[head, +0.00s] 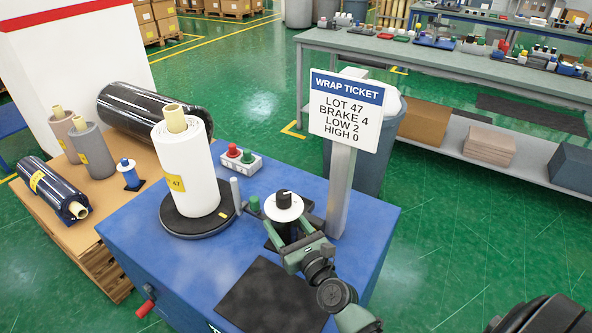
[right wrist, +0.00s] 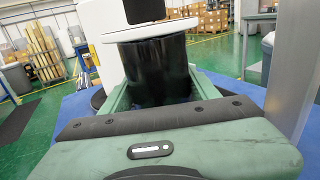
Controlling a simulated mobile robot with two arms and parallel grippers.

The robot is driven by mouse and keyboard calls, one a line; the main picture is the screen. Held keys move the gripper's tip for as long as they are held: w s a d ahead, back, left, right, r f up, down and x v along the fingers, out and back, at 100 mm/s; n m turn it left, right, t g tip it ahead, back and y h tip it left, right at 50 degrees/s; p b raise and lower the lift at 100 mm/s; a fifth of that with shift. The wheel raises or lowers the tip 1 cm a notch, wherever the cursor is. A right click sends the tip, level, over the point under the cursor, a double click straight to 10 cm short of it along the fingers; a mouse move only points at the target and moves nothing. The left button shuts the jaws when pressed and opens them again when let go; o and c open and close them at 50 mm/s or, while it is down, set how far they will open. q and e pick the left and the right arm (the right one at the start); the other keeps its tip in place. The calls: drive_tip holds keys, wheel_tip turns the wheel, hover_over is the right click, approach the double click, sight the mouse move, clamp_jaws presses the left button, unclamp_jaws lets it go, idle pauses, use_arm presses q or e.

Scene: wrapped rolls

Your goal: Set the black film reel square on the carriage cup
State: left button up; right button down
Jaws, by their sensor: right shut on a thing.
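The black film reel (right wrist: 155,72) is upright between the fingers of my right gripper (head: 290,240), which is shut on it. In the head view its pale round top (head: 284,205) with a dark knob shows above the fingers. The right gripper also shows large in the right wrist view (right wrist: 155,100). The carriage cup cannot be made out apart from the reel; the reel's lower end is hidden by the fingers and gripper body, so I cannot tell whether it touches or sits square. My left gripper is not in view.
A white wrapped roll (head: 190,165) stands on a dark turntable (head: 190,228), left of the reel. A sign post (head: 340,195) rises close on the right. A button box (head: 240,160) sits behind. A black mat (head: 268,297) lies flat at the front of the blue machine top.

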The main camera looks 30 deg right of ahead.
drive_tip(key=w+d+r+m+h, duration=0.1)
drive_tip(key=w+d+r, duration=0.1)
drive_tip(key=w+d, duration=0.4)
drive_tip(key=w+d+r+h, duration=0.1)
drive_tip(key=w+d, duration=0.3)
drive_tip(key=w, duration=0.4)
wheel_tip(320, 180, down, 8)
drive_tip(key=b, duration=0.8)
drive_tip(key=shift+a+r, duration=0.1)
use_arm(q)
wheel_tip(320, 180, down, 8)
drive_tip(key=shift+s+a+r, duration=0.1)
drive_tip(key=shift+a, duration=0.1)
